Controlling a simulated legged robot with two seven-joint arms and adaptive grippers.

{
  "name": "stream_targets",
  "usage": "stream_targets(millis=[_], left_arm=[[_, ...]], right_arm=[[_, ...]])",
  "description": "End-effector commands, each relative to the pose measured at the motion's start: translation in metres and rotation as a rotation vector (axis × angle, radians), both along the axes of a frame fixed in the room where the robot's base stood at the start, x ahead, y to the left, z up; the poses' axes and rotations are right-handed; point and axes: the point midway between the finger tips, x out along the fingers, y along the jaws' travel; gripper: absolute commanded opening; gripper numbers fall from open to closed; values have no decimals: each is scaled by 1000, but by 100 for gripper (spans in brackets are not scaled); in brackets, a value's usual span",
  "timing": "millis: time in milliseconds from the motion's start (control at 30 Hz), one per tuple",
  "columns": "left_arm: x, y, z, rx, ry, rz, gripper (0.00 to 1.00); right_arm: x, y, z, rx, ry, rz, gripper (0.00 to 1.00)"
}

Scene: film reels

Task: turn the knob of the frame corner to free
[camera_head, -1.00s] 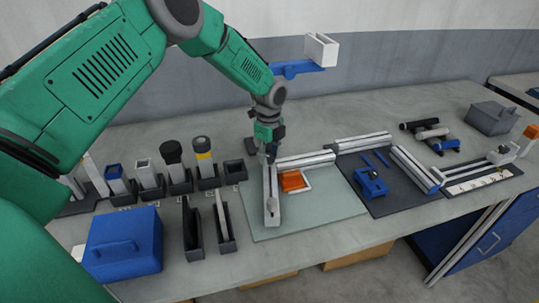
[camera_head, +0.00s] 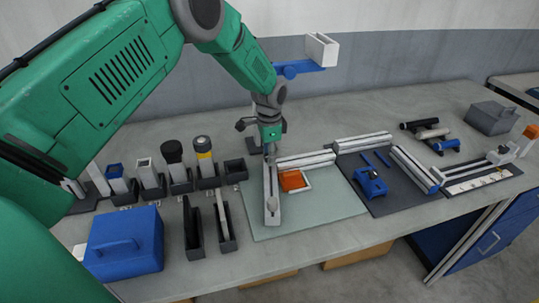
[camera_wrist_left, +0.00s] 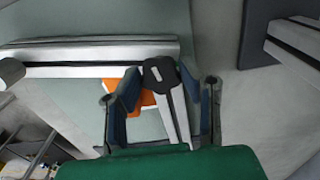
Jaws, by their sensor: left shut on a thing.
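The frame corner joins two pale slotted bars, one running right (camera_head: 305,160) and one toward the front (camera_head: 271,205), on a grey-green mat (camera_head: 325,215). In the left wrist view a dark knob (camera_wrist_left: 158,72) with a pale oval mark sits at the corner. My left gripper (camera_head: 270,158) is over this corner from above. In the left wrist view its two fingers (camera_wrist_left: 158,76) are closed in on both sides of the knob. The gripper hides the knob in the head view. My right gripper is not in view.
An orange piece in a white frame (camera_head: 293,180) lies inside the corner. A blue box (camera_head: 124,243), dark slotted holders (camera_head: 194,235) and several upright tools stand left. A dark mat (camera_head: 395,204) with a blue clamp (camera_head: 370,184) lies right.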

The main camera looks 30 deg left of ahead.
Motion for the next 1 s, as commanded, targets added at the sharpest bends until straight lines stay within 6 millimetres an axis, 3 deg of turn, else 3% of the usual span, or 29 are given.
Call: stream_targets(millis=[1000], left_arm=[[5,0,3,-3,-15,934,5]], right_arm=[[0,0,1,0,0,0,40]])
